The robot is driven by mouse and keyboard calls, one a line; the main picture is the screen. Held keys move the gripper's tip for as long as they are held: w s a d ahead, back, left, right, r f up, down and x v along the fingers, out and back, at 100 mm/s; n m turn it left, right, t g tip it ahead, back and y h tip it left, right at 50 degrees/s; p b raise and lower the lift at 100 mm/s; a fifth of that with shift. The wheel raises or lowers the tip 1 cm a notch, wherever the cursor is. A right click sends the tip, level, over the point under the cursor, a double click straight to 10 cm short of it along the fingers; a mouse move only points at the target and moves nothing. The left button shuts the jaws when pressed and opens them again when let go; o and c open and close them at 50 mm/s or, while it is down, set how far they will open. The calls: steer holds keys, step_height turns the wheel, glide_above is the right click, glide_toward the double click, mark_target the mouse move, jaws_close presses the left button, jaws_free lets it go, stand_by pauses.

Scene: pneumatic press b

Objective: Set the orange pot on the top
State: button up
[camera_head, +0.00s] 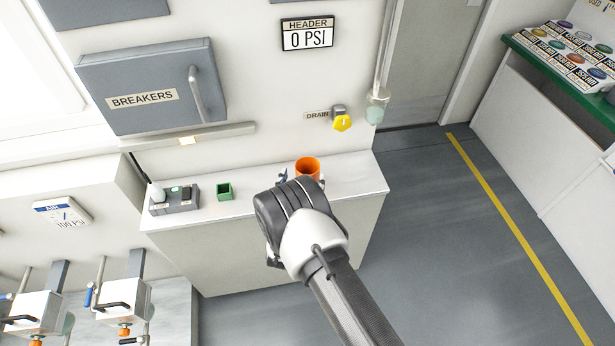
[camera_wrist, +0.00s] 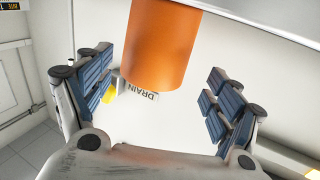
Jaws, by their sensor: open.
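The orange pot (camera_head: 308,167) stands upright near the back of the white cabinet's top (camera_head: 352,176), right of its middle. My gripper (camera_head: 284,178) is beside the pot on its near left side in the head view, and my wrist hides part of the pot and most of the fingers. In the wrist view, which is upside down, the orange pot (camera_wrist: 163,42) shows large between the two blue-padded fingers of my gripper (camera_wrist: 162,92). The fingers are wide apart, with visible gaps on both sides of the pot. I cannot tell how far it reaches between them.
A green square cup (camera_head: 225,191) and a grey tray (camera_head: 174,203) with small items sit left on the cabinet top. A yellow drain knob (camera_head: 342,123) juts from the wall behind the pot. The breaker box (camera_head: 150,88) hangs at upper left. The top's right end is clear.

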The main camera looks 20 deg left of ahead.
mark_target(310, 159)
steer(key=w+b, duration=0.1)
steer(key=w, duration=0.3)
steer(key=shift+w+r, duration=0.15)
steer(key=shift+w, duration=0.2)
steer(key=c, duration=1.2)
steer(key=shift+o, duration=0.2)
steer(key=shift+r, duration=0.15)
